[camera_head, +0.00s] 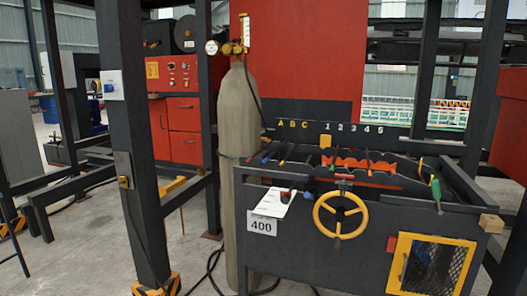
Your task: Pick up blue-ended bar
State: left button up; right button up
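Several thin dark bars with coloured ends lie side by side in the open top of the dark workbench (400,222). A blue-ended bar (266,159) appears at the left of this row, its blue tip pointing toward the front left. Neither of my grippers is in view.
A yellow handwheel (340,214) sticks out from the bench front. A tall gas cylinder (238,130) stands at the bench's left. A green-handled tool (436,188) stands at the right. A dark steel post (135,140) rises at left. Floor is open further left.

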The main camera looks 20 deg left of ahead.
aim_at(272, 154)
jog(key=u, duration=0.5)
jog(key=i, duration=1.6)
jog(key=u, duration=1.9)
jog(key=k, duration=1.3)
jog(key=z, duration=2)
jog(key=i, duration=0.5)
jog(key=u, duration=0.35)
jog(key=k, duration=0.55)
jog(key=u, duration=0.95)
